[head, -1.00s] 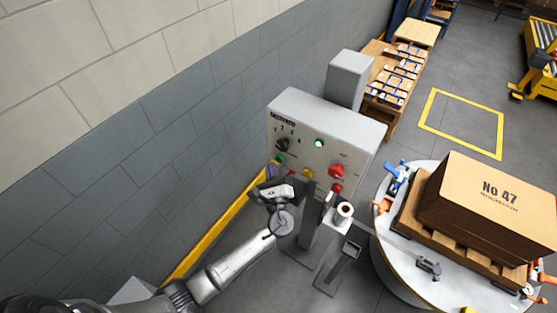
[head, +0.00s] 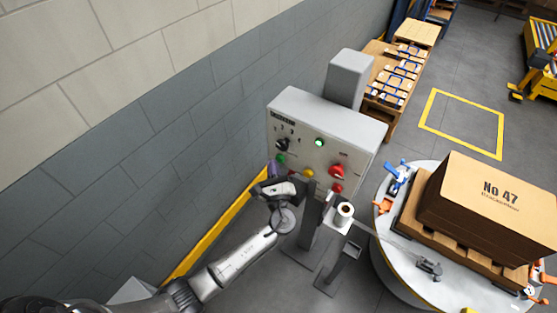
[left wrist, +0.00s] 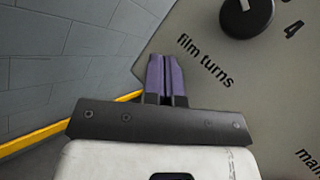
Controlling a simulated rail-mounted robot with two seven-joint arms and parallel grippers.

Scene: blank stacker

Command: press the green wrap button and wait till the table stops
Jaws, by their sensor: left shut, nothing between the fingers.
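The grey control panel (head: 325,120) stands by the wall. Its green button (head: 280,159) is at the lower left, below a black knob (head: 282,145). My left gripper (head: 271,169) is just in front of the panel's lower left, beside the button. The round table (head: 392,277) carries a large carton (head: 490,205) on a wooden pallet (head: 450,240).
The panel also has a green lamp (head: 319,142), a yellow button (head: 308,174), a red knob (head: 337,171) and a red button (head: 336,188). A film roll (head: 345,210) stands between panel and table. The block wall (head: 170,150) is close on the left.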

